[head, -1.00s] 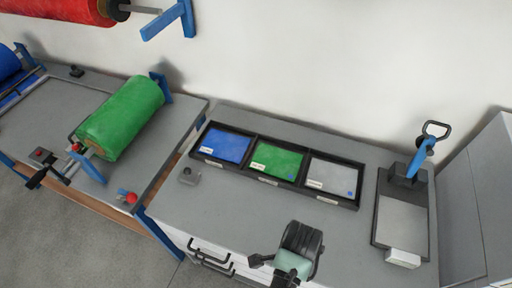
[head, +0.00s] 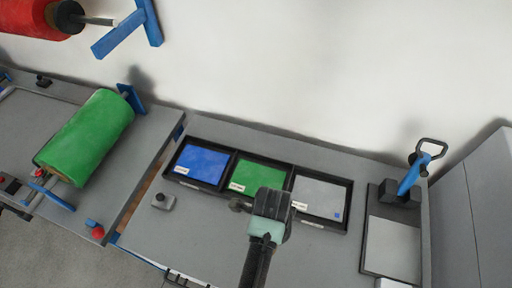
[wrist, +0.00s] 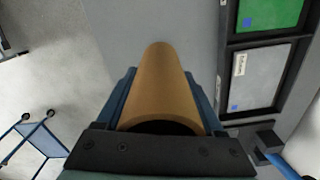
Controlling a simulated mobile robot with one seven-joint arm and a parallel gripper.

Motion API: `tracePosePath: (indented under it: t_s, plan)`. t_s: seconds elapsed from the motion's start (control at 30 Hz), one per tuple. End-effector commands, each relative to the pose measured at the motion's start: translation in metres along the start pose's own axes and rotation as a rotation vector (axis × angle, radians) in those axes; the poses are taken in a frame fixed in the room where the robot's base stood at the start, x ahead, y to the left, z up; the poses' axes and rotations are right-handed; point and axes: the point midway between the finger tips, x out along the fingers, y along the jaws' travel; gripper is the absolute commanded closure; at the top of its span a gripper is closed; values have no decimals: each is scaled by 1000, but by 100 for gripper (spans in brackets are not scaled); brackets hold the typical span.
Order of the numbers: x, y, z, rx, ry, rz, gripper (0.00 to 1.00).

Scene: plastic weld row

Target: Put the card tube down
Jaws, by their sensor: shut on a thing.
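The card tube (wrist: 158,88) is a plain brown cylinder in the wrist view. My gripper (wrist: 160,74) is shut on it, with a blue finger on each side. The tube points away from the wrist, and its near end shows a dark hollow. In the head view my gripper (head: 270,203) is over the grey bench (head: 215,235), in front of the green and grey trays.
Black-framed trays hold blue (head: 201,163), green (head: 256,175) and grey (head: 318,195) sheets. A blue-handled press (head: 412,175) stands at the right. A green roll (head: 88,137) lies on the left bench.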

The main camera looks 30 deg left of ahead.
Motion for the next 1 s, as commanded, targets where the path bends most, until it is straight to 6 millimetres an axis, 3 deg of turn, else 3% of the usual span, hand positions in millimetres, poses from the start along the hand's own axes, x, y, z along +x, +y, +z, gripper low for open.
tracePosePath:
  t_s: [0.5,0.97,1.0]
  plan:
    - [64,0,0,0,-1,0,87]
    - [74,-1,0,0,-1,-2,87]
    - [72,-1,0,0,-1,-2,23]
